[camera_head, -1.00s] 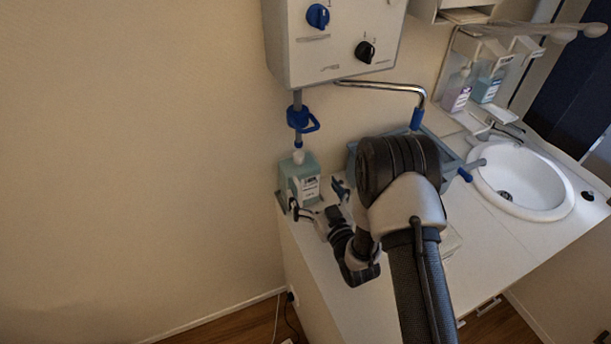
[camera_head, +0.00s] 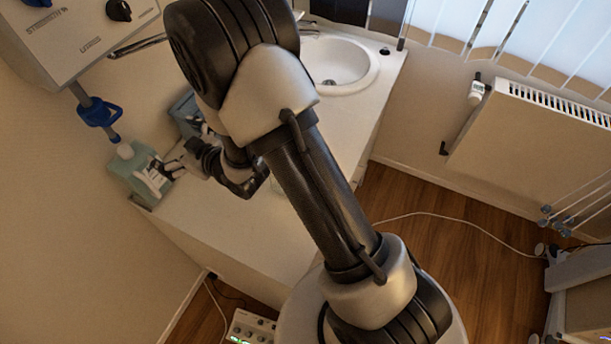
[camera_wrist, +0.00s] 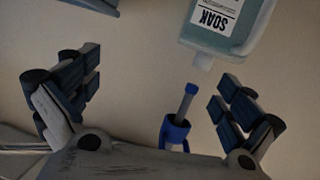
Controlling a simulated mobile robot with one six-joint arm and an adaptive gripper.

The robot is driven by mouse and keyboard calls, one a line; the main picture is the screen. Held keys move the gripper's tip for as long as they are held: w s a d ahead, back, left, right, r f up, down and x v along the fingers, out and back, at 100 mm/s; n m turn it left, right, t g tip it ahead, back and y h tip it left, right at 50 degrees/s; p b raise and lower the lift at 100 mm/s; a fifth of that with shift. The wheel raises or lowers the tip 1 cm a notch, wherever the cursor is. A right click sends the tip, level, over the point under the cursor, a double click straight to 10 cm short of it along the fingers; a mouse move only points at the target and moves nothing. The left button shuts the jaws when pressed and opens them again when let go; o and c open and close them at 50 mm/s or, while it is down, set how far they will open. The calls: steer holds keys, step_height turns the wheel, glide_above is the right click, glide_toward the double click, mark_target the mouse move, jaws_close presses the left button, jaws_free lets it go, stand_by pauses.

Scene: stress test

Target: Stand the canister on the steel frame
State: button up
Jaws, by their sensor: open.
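The canister is a teal bottle (camera_head: 128,168) with a white cap, standing on the left end of the white counter. In the wrist view the canister (camera_wrist: 232,42) appears upside down at the top right, with the word SOAK on its label. My gripper (camera_head: 180,163) is just to the right of it in the head view, partly overlapping it. In the wrist view my gripper (camera_wrist: 158,82) is open, its fingers spread with nothing between the tips; the canister lies beyond them. I cannot identify the steel frame with certainty.
A wall unit (camera_head: 70,45) with a blue-handled hanging tube (camera_head: 98,112) is above the canister. A grey-blue tray (camera_head: 187,112) sits close behind my gripper. A sink (camera_head: 335,65) is further right. A radiator (camera_head: 535,130) hangs on the right wall; a cable crosses the floor.

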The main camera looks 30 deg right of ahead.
steer(key=s+d+r+m+g+h, duration=0.35)
steer(key=s+d+r+h, duration=0.4)
steer(key=d+r, duration=0.65)
steer(key=s+d+r+m+g, duration=0.1)
steer(key=s+d+g, duration=0.1)
steer(key=s, duration=1.1)
steer(key=s+d+r+m+g, duration=0.1)
steer(key=s+d+m+g, duration=0.1)
steer(key=s, duration=1.1)
steer(key=shift+s+d+r+g, duration=0.15)
steer(key=shift+d+r+g, duration=0.2)
steer(key=shift+g, duration=0.2)
steer(key=shift+m, duration=0.25)
step_height(320, 180, down, 3)
steer(key=b, duration=0.2)
steer(key=shift+r+b, duration=0.2)
steer(key=shift+b, duration=0.1)
